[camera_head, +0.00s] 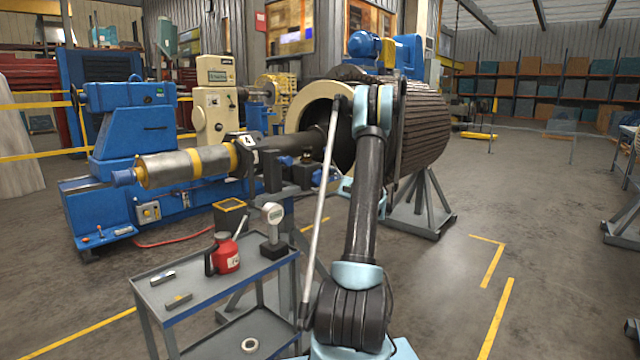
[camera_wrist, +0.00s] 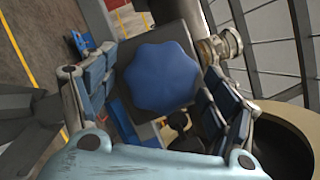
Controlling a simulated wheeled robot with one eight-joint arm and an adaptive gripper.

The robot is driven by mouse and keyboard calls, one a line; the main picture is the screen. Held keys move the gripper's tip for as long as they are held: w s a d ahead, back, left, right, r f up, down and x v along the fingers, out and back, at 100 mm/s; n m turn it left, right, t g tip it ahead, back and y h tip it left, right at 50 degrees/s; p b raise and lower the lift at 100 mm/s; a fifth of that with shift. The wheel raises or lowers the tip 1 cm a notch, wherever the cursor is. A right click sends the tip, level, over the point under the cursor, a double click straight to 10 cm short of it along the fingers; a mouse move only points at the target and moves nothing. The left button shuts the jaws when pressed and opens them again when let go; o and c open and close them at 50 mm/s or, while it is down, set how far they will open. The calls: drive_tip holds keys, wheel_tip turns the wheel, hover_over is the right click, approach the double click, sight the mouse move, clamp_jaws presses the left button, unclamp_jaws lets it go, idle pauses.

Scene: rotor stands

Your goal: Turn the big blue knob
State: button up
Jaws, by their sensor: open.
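The big blue knob (camera_wrist: 162,77) is a lobed, star-like disc on a dark square plate, seen face-on in the middle of the wrist view. My gripper (camera_wrist: 163,85) is open, with one finger to the left of the knob and one to the right. Gaps show between the fingers and the knob's rim, and I cannot tell how far the knob is in depth. In the head view my arm rises in front of the large ribbed rotor (camera_head: 425,125). I cannot make out the gripper or the knob clearly there.
A brass-coloured fitting (camera_wrist: 222,45) stands close to the right finger. The rotor's pale ring (camera_wrist: 290,118) is at the right. The floor at right is mostly clear.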

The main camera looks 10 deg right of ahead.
drive_tip(key=v, duration=1.1)
drive_tip(key=shift+s, duration=0.15)
drive_tip(key=shift+d+f, duration=0.1)
drive_tip(key=shift+d, duration=0.05)
